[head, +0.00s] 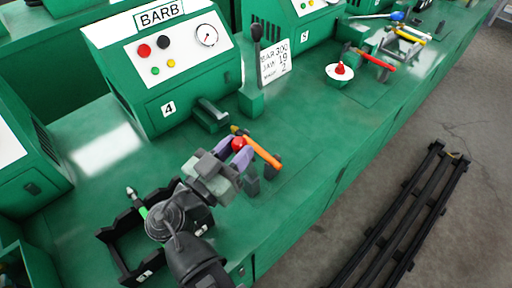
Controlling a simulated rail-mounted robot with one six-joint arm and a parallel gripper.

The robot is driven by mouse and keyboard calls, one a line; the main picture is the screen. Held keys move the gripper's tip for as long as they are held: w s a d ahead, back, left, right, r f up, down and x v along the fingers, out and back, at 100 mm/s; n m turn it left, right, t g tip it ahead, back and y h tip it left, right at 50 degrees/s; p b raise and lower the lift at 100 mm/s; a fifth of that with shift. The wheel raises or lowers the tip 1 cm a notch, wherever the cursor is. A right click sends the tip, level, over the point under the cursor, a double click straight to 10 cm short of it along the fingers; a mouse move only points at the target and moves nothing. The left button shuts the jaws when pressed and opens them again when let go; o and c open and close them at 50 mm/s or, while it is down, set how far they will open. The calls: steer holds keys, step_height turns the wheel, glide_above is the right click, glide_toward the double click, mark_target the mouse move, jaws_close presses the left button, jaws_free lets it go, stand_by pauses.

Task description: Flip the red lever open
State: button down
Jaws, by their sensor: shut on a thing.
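My gripper (237,150) is at the front of the green machine marked BARB and 4 (165,75). Its purple fingers are closed around a red ball knob (238,143), which looks like the end of the red lever. The lever's shaft is hidden by the fingers and my wrist. An orange handle (262,152) with a yellow end lies slanted right beside the fingers; I cannot tell whether they touch it. A separate red handle (377,60) shows at a farther station.
A black tray (118,240) with a green-handled tool stands at the lower left. A black-knobbed upright lever (256,60) and a number card (275,62) stand behind. A white dish with a red knob (340,72) sits farther right.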

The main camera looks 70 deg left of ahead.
stand_by(0.3)
steer(key=c, duration=0.8)
jaws_free()
steer(key=shift+s, duration=0.1)
steer(key=b+v, duration=0.1)
steer(key=v, duration=1)
steer(key=shift+b, duration=0.3)
